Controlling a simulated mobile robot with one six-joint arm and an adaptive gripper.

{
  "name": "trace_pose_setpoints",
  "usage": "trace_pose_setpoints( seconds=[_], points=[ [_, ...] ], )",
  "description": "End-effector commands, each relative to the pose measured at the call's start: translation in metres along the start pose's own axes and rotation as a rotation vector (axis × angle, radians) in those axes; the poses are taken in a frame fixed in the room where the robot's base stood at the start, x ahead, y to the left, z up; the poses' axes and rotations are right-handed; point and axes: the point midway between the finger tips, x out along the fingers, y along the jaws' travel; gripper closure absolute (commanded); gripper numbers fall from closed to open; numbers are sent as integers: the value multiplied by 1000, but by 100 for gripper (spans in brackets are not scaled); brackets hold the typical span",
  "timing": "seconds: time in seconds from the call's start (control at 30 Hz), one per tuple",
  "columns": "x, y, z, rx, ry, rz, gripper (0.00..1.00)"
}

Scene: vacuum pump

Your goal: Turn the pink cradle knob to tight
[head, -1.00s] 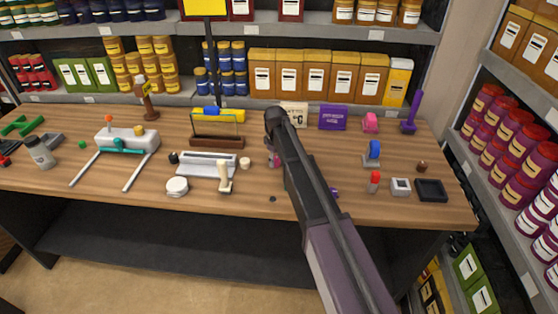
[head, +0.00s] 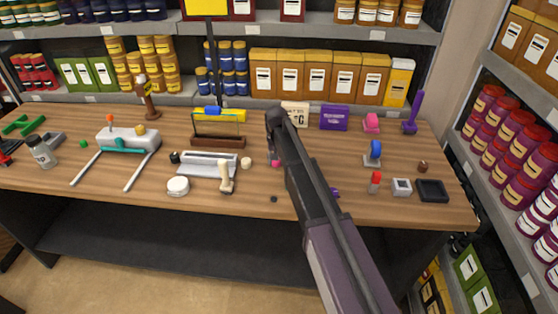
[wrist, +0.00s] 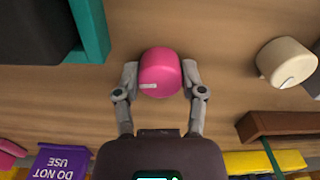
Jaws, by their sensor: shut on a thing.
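The pink knob (wrist: 160,72) sits between the two fingers of my gripper (wrist: 161,80) in the wrist view. It is round, with a short white mark on its face that points left in that view. The fingers are shut on its sides. In the head view only a small part of the pink knob (head: 275,163) shows beside my arm, and my arm hides most of the gripper there. I see no tight or loose label by the knob.
A cream knob (wrist: 287,62) with a light mark stands to the right in the wrist view. A dark block with a teal edge (wrist: 92,30) is at upper left. A purple box (wrist: 60,162) and a brown-based stand (wrist: 275,126) are at the bottom. Bare wood surrounds the pink knob.

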Motion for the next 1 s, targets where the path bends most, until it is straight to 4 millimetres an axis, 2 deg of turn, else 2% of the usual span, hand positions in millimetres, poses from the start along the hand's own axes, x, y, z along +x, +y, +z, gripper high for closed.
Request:
trace_pose_setpoints(
  seconds=[0.3, 0.73, 0.77, 0.8, 0.87, 1.0],
  points=[
    [0, -1, -4, 119, 8, -4, 95],
    [0, 0, -4, 134, 8, -2, 95],
    [0, 0, -4, 134, 8, -2, 44],
    [0, 0, -4, 134, 9, -2, 32],
    [0, 0, -4, 133, 8, -2, 15],
    [0, 1, -3, 133, 6, -1, 13]
  ],
)
